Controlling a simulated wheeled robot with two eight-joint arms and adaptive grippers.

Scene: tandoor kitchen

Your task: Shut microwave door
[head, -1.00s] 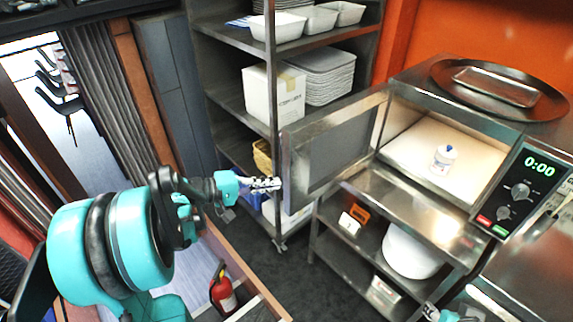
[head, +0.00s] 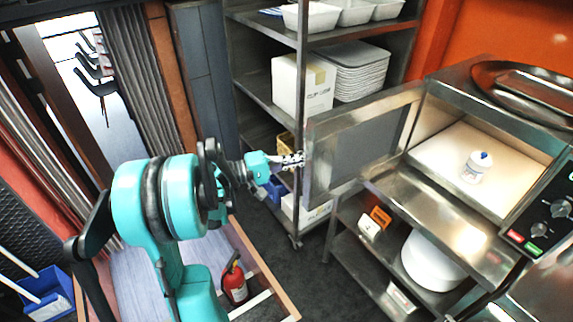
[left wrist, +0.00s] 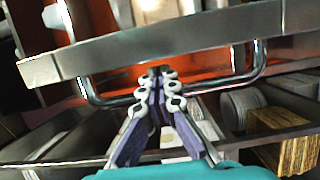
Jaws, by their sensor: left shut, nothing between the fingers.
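The microwave (head: 540,95) stands at the right with its steel-framed door (head: 362,150) swung wide open to the left. A white bottle with a blue cap (head: 476,167) stands inside on the pale floor. My left gripper (head: 300,160) is at the free edge of the door, on its outer side. In the left wrist view, the fingers (left wrist: 161,78) are shut and empty. They overlap the bar handle (left wrist: 115,99) in front of the door (left wrist: 150,48); whether they touch it I cannot tell. My right gripper is not in view.
A steel shelf rack (head: 268,100) with trays and a box stands behind the door. Below the microwave is an open shelf (head: 345,255) with a white pot (head: 432,262). A fire extinguisher (head: 234,281) stands near my left arm. The dark floor between is clear.

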